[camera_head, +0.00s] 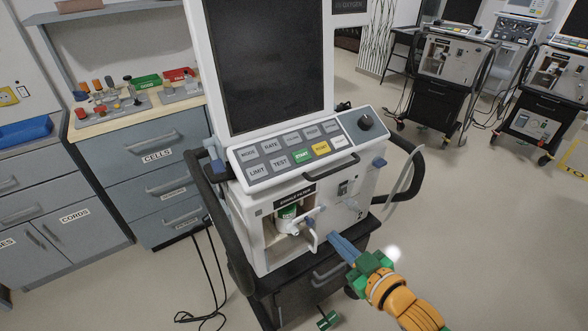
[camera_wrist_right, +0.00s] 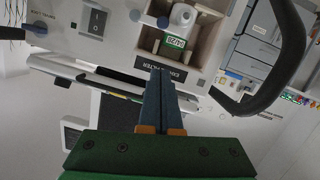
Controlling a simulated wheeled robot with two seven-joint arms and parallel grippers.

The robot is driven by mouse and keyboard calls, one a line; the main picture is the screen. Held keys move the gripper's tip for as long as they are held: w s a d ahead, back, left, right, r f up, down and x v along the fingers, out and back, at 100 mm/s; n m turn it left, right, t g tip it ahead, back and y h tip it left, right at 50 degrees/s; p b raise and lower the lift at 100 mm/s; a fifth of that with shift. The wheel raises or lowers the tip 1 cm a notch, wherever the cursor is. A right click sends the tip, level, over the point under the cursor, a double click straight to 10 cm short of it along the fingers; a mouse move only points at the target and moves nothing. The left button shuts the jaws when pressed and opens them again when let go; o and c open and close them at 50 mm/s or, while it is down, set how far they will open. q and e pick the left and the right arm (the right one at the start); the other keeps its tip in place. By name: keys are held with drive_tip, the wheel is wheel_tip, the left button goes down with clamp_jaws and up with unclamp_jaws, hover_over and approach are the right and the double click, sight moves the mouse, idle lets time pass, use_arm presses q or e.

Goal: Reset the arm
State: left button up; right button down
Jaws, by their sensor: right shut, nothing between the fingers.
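My right gripper (camera_head: 334,240) comes in from the lower right in the head view. Its two blue fingers are together and empty, in front of the ventilator's lower front. In the right wrist view the shut fingers (camera_wrist_right: 161,72) point toward the filter bay. The ventilator (camera_head: 262,239) has a dark screen (camera_head: 262,60) and a button panel (camera_head: 300,148). A white and green filter (camera_head: 288,213) stands in the open bay, and it also shows in the right wrist view (camera_wrist_right: 180,22). Whether the fingertips touch the ventilator, I cannot tell. My left gripper is out of view.
A black side handle (camera_head: 214,205) curves along the ventilator's left. Grey drawers (camera_head: 160,180) stand at the left with coloured parts on top. More ventilators (camera_head: 455,70) stand at the back right.

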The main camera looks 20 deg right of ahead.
drive_tip(key=s+d+f+m+g+h, duration=0.25)
drive_tip(key=s+f+g, duration=0.2)
drive_tip(key=f, duration=0.85)
drive_tip(key=s+d+f+m+g+h, duration=0.1)
drive_tip(key=s+d+f+g, duration=0.35)
drive_tip(key=f, duration=0.95)
drive_tip(key=s+a+f+g, duration=0.2)
drive_tip(key=s+f, duration=0.3)
drive_tip(key=s, duration=0.6)
drive_tip(key=s+a+f+g, duration=0.2)
drive_tip(key=s+a+f, duration=0.3)
drive_tip(key=s, duration=0.6)
drive_tip(key=shift+s+f+g, duration=0.35)
drive_tip(key=shift+f+g, duration=0.05)
drive_tip(key=shift+f, duration=0.3)
drive_tip(key=shift+n, duration=0.25)
